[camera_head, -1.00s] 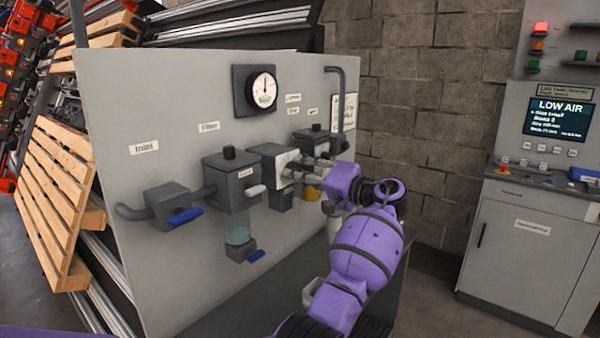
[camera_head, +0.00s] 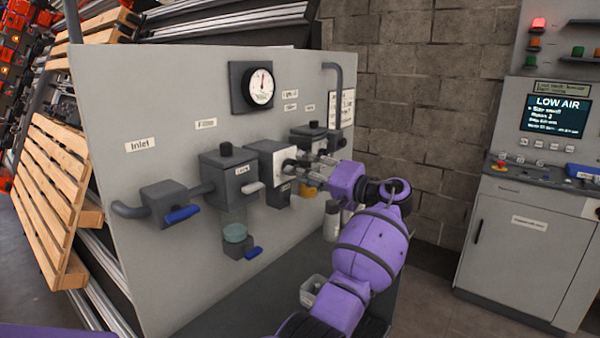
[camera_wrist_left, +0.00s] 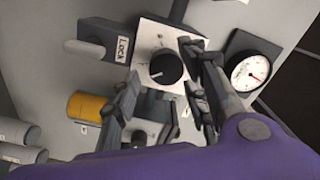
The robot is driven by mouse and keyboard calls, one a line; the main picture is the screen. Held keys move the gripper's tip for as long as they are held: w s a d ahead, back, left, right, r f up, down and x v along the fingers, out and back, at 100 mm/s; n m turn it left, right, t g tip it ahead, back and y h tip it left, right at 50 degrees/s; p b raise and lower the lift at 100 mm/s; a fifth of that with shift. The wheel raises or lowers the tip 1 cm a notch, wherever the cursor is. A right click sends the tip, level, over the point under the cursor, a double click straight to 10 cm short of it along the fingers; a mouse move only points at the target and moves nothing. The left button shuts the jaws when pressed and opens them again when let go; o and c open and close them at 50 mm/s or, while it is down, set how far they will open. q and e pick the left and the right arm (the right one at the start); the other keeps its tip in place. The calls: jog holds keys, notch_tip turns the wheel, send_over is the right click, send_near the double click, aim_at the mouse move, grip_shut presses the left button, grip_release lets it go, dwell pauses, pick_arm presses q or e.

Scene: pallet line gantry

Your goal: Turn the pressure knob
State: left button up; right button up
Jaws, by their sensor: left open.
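The pressure knob (camera_wrist_left: 166,68) is a round black dial with a pale pointer mark, on the white face of a regulator block. In the head view the regulator block (camera_head: 270,160) is on the grey panel, and my fingers hide its knob. My left gripper (camera_head: 312,170) is at the front of this block. In the left wrist view my left gripper (camera_wrist_left: 160,62) is open, one finger on each side of the knob. I cannot tell whether the fingers touch it. A pressure gauge (camera_head: 258,86) is above the block; it also shows in the wrist view (camera_wrist_left: 250,73). My right gripper is out of view.
Left of the regulator are a filter block (camera_head: 228,178) and an inlet valve with a blue handle (camera_head: 182,214). A grey lever marked Lock (camera_wrist_left: 86,49) juts out beside the knob. A console (camera_head: 556,115) reading LOW AIR stands at the right. A bottle (camera_head: 331,222) stands below my arm.

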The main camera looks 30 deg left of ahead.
pick_arm(q)
jog(key=d, duration=1)
jog(key=shift+s+d, duration=0.3)
jog(key=shift+s, duration=0.05)
jog(key=shift+w, duration=0.1)
